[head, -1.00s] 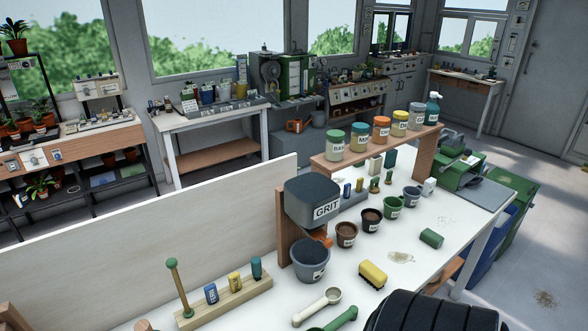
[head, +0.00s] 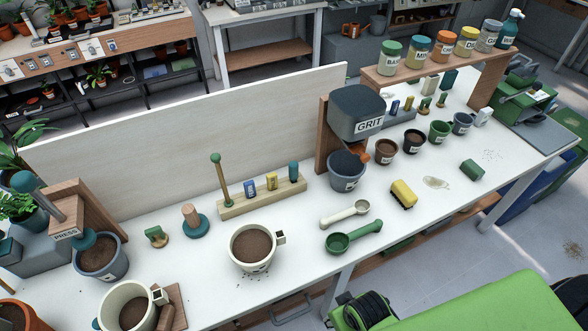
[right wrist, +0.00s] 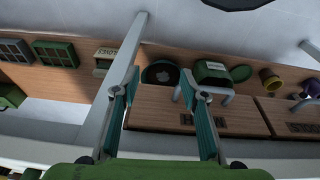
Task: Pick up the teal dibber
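A teal upright piece (head: 294,171), which I take for the teal dibber, stands at the right end of a pale wooden rack (head: 240,206) in the head view. Its lower part is hidden in the rack. A yellow piece (head: 271,181), a blue piece (head: 250,189) and a tall wooden stick with a green knob (head: 221,180) stand to its left. My right gripper (right wrist: 159,78) shows in the right wrist view with its two teal fingers apart and nothing between them. It is away from the rack. My left gripper is out of view.
A white backboard (head: 190,130) stands behind the rack. The grit dispenser (head: 357,112) is to the rack's right. A soil-filled mug (head: 253,248), a white scoop (head: 345,214) and a green scoop (head: 352,236) lie in front. The right wrist view shows a wooden shelf (right wrist: 195,110) with several items.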

